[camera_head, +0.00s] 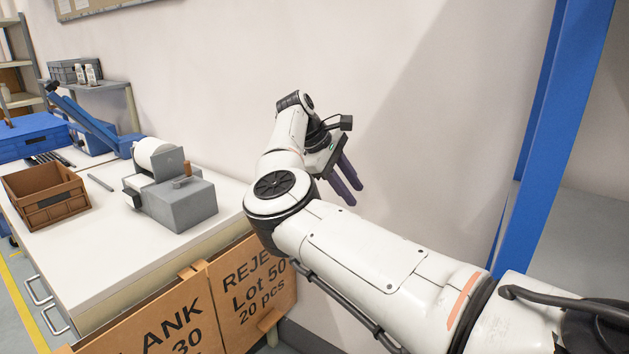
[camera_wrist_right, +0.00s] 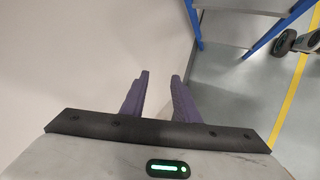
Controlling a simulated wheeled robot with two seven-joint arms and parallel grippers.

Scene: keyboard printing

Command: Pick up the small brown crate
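The small brown crate (camera_head: 46,194) stands upright on the white worktop at the left of the head view. It looks empty, and a dark label is on its front wall. My right gripper (camera_head: 349,190) is raised in front of the wall, well to the right of the crate and apart from it. Its two purple fingers are spread with nothing between them; they also show in the right wrist view (camera_wrist_right: 158,80). The crate does not show in the right wrist view. My left gripper is in neither view.
A grey machine with a white roll (camera_head: 176,195) stands on the worktop (camera_head: 95,255) right of the crate. A blue device (camera_head: 88,122) is behind. Cardboard boxes (camera_head: 245,290) stand before the worktop. A blue post (camera_head: 560,130) rises at right.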

